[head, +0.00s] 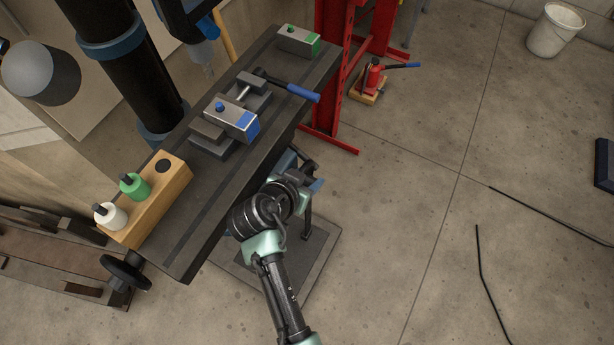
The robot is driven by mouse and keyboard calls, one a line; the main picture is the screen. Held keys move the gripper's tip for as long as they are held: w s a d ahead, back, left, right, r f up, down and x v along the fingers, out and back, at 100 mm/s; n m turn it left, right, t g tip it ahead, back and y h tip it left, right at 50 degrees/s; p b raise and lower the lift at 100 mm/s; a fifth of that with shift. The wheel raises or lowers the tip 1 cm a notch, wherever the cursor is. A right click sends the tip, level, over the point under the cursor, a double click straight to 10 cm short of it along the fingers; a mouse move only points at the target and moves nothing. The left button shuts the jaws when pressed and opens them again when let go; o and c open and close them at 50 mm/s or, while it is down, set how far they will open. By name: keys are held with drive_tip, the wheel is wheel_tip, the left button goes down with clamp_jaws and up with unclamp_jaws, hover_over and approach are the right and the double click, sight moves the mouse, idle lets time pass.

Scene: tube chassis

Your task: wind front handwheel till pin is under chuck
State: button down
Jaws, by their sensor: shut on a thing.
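A metal block with a blue patch (240,122) sits in the vise (208,130) on the dark machine table (262,140). A blue pin (220,106) stands on the block's top. The grey chuck (207,70) hangs from the machine head, above and a little left of the pin in the picture. My gripper (311,180) is at the table's front side, below its edge, shut on what seems to be the front handwheel (302,160). Only a dark part of that wheel shows; my wrist and the table edge hide the grip itself.
A black handwheel (126,271) sits at the table's left end. A wooden block (160,195) holds white and green bottles. A green-marked block (298,40) lies at the far end. A blue-handled vise lever (302,93) sticks out over the front edge. A red jack (372,78) stands behind.

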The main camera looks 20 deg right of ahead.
drive_tip(key=shift+s+d+f+t+h+b, duration=0.15)
drive_tip(key=shift+f+t+h+b, duration=0.3)
drive_tip(key=shift+b, duration=1)
drive_tip(key=shift+s+a+f+t+h+b, duration=0.2)
drive_tip(key=shift+h+b, duration=0.35)
drive_tip(key=shift+b, duration=0.85)
drive_tip(key=t+h+b, duration=0.1)
drive_tip(key=b, duration=0.4)
drive_tip(key=t+h+b, duration=0.1)
drive_tip(key=h+b, duration=0.1)
drive_tip(key=b, duration=0.3)
drive_tip(key=shift+s+f, duration=0.15)
drive_tip(key=shift+f, duration=0.05)
drive_tip(key=t+h+b, duration=0.2)
drive_tip(key=b, duration=0.7)
drive_tip(key=h+b, duration=0.1)
drive_tip(key=b, duration=0.2)
drive_tip(key=shift+r+t, duration=0.15)
drive_tip(key=shift+t, duration=0.2)
drive_tip(key=shift+s+r+h+b, duration=0.1)
drive_tip(key=shift+r+h+b, duration=0.2)
drive_tip(key=shift+b, duration=0.5)
drive_tip(key=shift+c, duration=2.2)
unclamp_jaws()
drive_tip(key=shift+r, duration=0.1)
drive_tip(key=shift+a, duration=0.15)
drive_tip(key=shift+t, duration=0.3)
